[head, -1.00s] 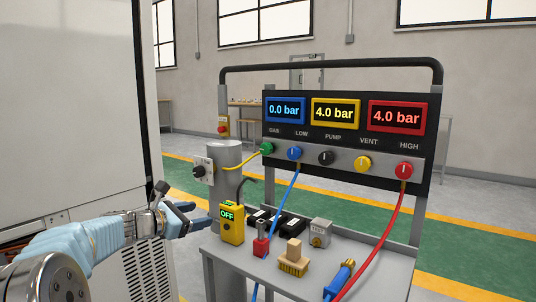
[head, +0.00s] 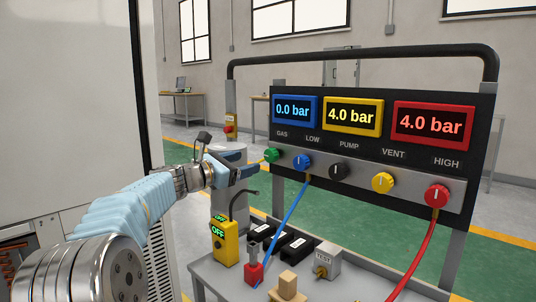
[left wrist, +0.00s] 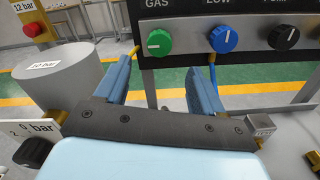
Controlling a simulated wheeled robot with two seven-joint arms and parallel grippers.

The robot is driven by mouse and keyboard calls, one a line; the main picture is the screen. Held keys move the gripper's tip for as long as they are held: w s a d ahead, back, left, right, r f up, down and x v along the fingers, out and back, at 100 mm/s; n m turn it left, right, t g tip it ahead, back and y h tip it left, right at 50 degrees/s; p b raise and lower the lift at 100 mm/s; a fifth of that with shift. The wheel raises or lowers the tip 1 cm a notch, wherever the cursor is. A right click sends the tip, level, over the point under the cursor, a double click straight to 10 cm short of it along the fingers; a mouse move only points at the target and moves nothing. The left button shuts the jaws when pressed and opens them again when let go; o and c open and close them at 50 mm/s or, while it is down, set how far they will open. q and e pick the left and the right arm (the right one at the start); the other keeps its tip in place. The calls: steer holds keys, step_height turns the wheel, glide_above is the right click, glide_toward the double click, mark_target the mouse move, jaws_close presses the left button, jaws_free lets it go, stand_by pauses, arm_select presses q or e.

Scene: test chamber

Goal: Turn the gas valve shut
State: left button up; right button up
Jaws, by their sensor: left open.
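The gas valve is a green knob (head: 271,155) under the GAS label, at the left end of the panel's knob row. It also shows in the left wrist view (left wrist: 158,40), facing me with a white mark on it. My left gripper (head: 246,170) is in front and to the left of the knob, with its blue fingers pointing toward the panel. In the left wrist view my left gripper (left wrist: 157,72) is open and empty, and the green knob appears above and between the fingertips, apart from them. My right gripper is not in view.
A grey cylinder (left wrist: 65,88) stands left of my gripper. A blue knob (head: 302,162) sits right of the green one. Below, the bench holds a yellow OFF meter (head: 224,243), a red-based tool (head: 253,272) and a TEST box (head: 327,262). A yellow hose runs to the green knob.

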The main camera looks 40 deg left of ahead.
mark_target(269, 155)
arm_select(q)
steer(key=w+p, duration=0.1)
steer(key=w, duration=0.1)
steer(key=w+p, duration=0.1)
steer(key=w, duration=0.2)
steer(key=w+p, duration=0.1)
steer(key=w, duration=0.2)
steer(key=shift+w+d+r, duration=0.1)
steer(key=shift+d+r, duration=0.1)
steer(key=shift+d, duration=0.15)
steer(key=shift+w+f, duration=0.15)
steer(key=shift+w, duration=0.4)
